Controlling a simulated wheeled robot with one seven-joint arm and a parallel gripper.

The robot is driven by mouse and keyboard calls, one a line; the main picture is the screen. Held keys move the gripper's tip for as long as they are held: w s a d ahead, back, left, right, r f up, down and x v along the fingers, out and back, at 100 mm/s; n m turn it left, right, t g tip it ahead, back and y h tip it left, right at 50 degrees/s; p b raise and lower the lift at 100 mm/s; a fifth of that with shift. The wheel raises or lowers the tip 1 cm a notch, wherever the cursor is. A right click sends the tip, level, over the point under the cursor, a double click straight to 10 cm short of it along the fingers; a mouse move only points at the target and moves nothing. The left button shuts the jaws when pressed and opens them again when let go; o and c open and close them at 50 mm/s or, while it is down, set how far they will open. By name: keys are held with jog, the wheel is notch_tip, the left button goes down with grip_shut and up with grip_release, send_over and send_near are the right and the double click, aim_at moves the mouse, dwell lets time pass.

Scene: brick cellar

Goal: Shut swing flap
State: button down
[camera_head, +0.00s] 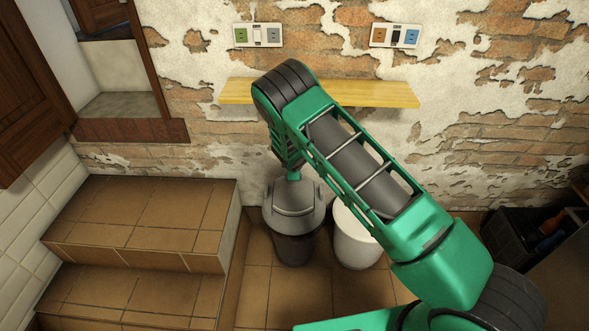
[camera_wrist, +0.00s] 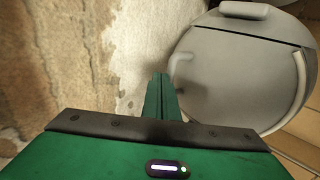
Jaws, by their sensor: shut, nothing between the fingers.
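A dark round bin (camera_head: 293,246) with a grey lid (camera_head: 293,213) stands on the floor near the back wall. The lid also shows in the wrist view (camera_wrist: 235,85), with a dark straight seam across it and a raised curved rim piece at its right. How far the swing flap is tilted I cannot tell. My gripper (camera_head: 293,174) is just above the wall-side edge of the lid, pointing down. In the wrist view its green fingers (camera_wrist: 161,92) are together and empty, beside the lid's left edge. Whether they touch the lid is unclear.
A white bin (camera_head: 355,236) stands right beside the dark one, partly behind my arm. Tiled steps (camera_head: 140,215) rise to the left. A yellow wooden shelf (camera_head: 380,94) juts from the brick wall above. A dark crate (camera_head: 510,235) is at the right.

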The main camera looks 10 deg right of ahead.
aim_at(294, 183)
notch_tip(294, 183, up, 13)
jog(key=s, duration=0.3)
jog(key=s+d+r+m+g+h, duration=0.1)
jog(key=s+d+r+m+g, duration=0.1)
jog(key=s+d+r+m, duration=0.65)
jog(key=s+d+r+m+g, duration=0.3)
jog(key=s+d+r, duration=0.7)
jog(key=s+d, duration=0.45)
jog(key=s+d+r+m+g+y, duration=0.1)
jog(key=s+r+m, duration=0.1)
jog(key=s, duration=0.9)
jog(key=s+d+r+m+g, duration=0.1)
jog(key=s+m, duration=0.4)
jog(key=s, duration=0.6)
jog(key=s+d+r+m+g+y, duration=0.1)
jog(key=s+r+m, duration=0.2)
jog(key=s, duration=0.8)
jog(key=shift+d+r+m+y, duration=0.2)
jog(key=shift+m+y, duration=0.1)
jog(key=shift+m, duration=0.05)
jog(key=shift+w+f, duration=0.25)
jog(key=shift+w, duration=0.4)
